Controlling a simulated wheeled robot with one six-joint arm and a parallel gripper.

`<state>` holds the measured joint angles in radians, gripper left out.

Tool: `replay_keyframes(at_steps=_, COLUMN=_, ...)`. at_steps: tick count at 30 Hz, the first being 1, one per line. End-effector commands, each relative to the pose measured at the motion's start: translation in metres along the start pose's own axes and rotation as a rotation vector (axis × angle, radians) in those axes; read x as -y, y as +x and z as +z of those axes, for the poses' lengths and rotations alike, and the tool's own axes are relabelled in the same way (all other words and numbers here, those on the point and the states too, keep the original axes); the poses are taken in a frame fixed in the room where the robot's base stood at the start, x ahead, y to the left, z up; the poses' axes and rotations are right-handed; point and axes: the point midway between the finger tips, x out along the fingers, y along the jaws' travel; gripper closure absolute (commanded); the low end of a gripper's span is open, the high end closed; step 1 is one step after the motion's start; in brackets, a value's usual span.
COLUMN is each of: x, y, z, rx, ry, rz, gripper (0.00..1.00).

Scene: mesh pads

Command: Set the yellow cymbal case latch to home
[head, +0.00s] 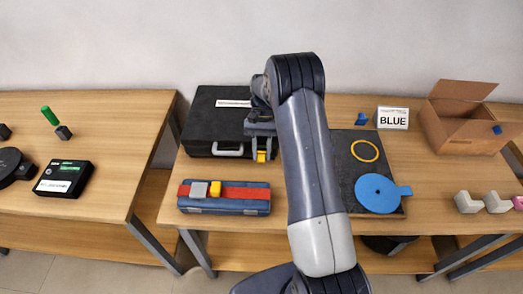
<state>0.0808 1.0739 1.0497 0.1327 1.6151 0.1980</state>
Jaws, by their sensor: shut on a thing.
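A large black case (207,106) with a pale handle (228,150) and a white label lies at the back left of the middle table. My gripper (262,152) points down at the case's front right edge, right of the handle. It is shut on a small yellow piece (261,157), which appears to be the yellow latch. The fingers hide part of this piece, and its exact setting cannot be told. My arm covers the case's right end.
A blue case (222,207) with a red band, a grey block and a yellow block lies in front.

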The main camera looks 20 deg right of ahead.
Motion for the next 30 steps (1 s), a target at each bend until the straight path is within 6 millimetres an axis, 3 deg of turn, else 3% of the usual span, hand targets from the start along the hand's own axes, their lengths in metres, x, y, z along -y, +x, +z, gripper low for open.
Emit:
replay_keyframes(at_steps=16, x=0.0002, y=-0.0017, z=-0.0012, rx=0.023, ry=0.0, rz=-0.001, gripper=0.94)
replay_keyframes(at_steps=17, x=0.0002, y=-0.0017, z=-0.0012, rx=0.023, ry=0.0, rz=-0.001, gripper=0.69)
replay_keyframes(at_steps=18, x=0.0002, y=-0.0016, z=-0.0012, rx=0.023, ry=0.0, rz=-0.001, gripper=0.66)
replay_keyframes(at_steps=23, x=0.0001, y=-0.0015, z=-0.0011, rx=0.023, ry=0.0, rz=-0.001, gripper=0.53)
replay_keyframes(at_steps=30, x=0.0, y=-0.0017, z=-0.0012, rx=0.023, ry=0.0, rz=-0.001, gripper=0.53)
